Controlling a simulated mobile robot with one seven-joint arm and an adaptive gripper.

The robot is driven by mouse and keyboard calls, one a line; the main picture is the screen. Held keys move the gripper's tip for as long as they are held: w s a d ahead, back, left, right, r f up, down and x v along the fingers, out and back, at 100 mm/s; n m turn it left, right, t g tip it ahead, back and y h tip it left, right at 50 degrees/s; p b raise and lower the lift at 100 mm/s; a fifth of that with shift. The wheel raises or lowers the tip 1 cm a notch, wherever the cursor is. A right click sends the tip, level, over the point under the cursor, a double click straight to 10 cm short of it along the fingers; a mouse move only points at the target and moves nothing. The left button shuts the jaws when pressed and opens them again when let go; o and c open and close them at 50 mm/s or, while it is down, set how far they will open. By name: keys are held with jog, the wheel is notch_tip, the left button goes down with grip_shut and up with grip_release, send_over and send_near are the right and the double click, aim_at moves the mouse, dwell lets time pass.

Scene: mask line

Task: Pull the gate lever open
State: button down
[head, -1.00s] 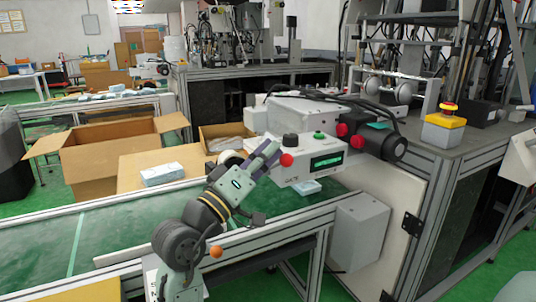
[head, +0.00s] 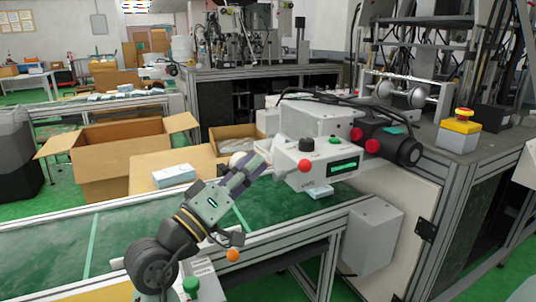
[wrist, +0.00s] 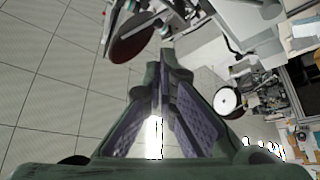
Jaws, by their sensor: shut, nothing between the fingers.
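No part is clearly marked as the gate lever. An orange ball knob (head: 233,255) on a thin dark stem shows at the conveyor's near side, just right of and below my arm; it may be the lever's handle. My gripper (head: 258,164) is shut and empty, raised above the conveyor, left of the white machine head. A red ball (head: 305,165) sits on that head's front, apart from my fingertips. In the wrist view my fingers (wrist: 166,62) meet at their tips, and a dark red disc (wrist: 135,40) shows beyond them.
The white machine head (head: 320,160) with a green display overhangs the green conveyor (head: 60,245). An open cardboard box (head: 105,165) and a blue-white pack (head: 173,176) are behind the conveyor. A yellow box with a red button (head: 460,128) stands right.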

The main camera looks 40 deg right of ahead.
jog(key=shift+v, duration=1)
